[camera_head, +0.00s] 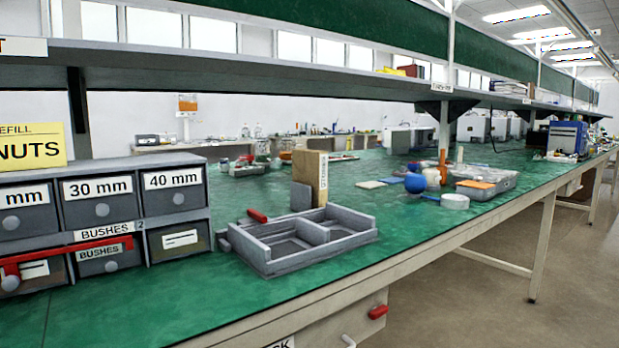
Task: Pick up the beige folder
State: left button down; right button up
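An upright beige-brown box-shaped item (309,168), which looks like the beige folder, stands on the green bench behind the grey divided tray. Its narrow right side is lighter and carries vertical lettering too small to read. A small grey block (301,197) stands in front of its lower left part, and the tray hides some of its base. Neither of my grippers is in view.
The grey two-compartment tray (318,253) sits near the bench's front edge. Labelled drawers (100,202) with a red handle stand at left. A shelf (230,68) runs above. A blue ball (415,183) and metal tray (487,188) are at right.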

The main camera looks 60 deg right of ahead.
aim_at(310, 168)
jog(key=j+z, duration=0.1)
jog(key=z, duration=1.9)
